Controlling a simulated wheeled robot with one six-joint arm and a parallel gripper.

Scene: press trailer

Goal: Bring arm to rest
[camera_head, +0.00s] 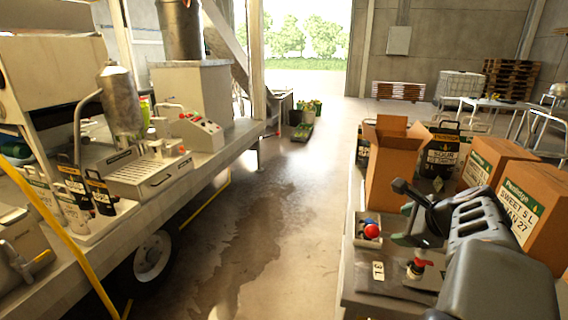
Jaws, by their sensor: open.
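My arm (490,262), dark grey, reaches in from the lower right of the head view. My gripper (404,213) is at its far end, pointing left over the work table on the right. Its two dark fingers are spread apart, and I see nothing between them. An open, empty-looking cardboard box (388,165) stands just behind the gripper. A small tray with red and blue round parts (369,231) is to the left below the fingers. A red-handled tap (416,266) is beneath the gripper.
The floor (290,215) between trailer and table is clear towards the open doorway.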

